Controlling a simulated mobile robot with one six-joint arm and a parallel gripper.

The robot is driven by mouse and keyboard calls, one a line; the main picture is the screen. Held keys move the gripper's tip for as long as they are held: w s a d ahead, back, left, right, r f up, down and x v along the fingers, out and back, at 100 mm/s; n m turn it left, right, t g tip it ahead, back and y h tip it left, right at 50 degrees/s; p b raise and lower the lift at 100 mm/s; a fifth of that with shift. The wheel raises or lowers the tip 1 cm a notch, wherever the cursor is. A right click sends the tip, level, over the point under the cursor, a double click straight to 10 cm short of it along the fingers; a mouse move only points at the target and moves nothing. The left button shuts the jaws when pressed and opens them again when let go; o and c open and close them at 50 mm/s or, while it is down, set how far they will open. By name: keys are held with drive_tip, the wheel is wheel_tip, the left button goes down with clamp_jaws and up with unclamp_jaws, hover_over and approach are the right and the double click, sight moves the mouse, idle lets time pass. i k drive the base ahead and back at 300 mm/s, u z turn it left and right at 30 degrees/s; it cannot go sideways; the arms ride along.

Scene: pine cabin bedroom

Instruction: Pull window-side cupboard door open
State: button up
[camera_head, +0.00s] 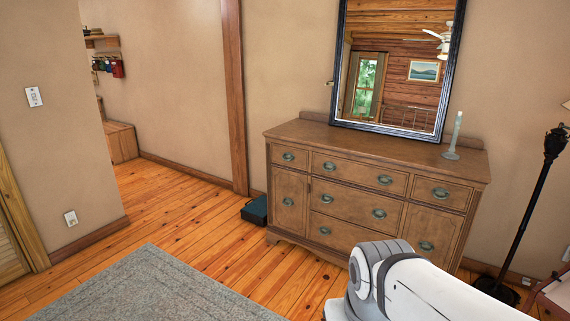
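A brown wooden dresser (340,160) stands against the wall, with drawers and a cupboard door at each end. My arm covers part of the dresser's lower right. No window shows directly, so I cannot tell which door is the window-side one. My gripper is out of view.
A mirror (400,124) and a candlestick (452,148) stand on the dresser. A dark green box (255,210) is on the floor left of it. A black floor lamp (532,215) stands at right. A grey rug (150,290) lies in front; the wooden floor between is clear.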

sight(433, 234)
drive_tip(key=z, duration=0.3)
drive_tip(key=i, duration=1.75)
drive_tip(key=z, duration=0.7)
drive_tip(key=i, duration=1.15)
drive_tip(key=z, duration=0.35)
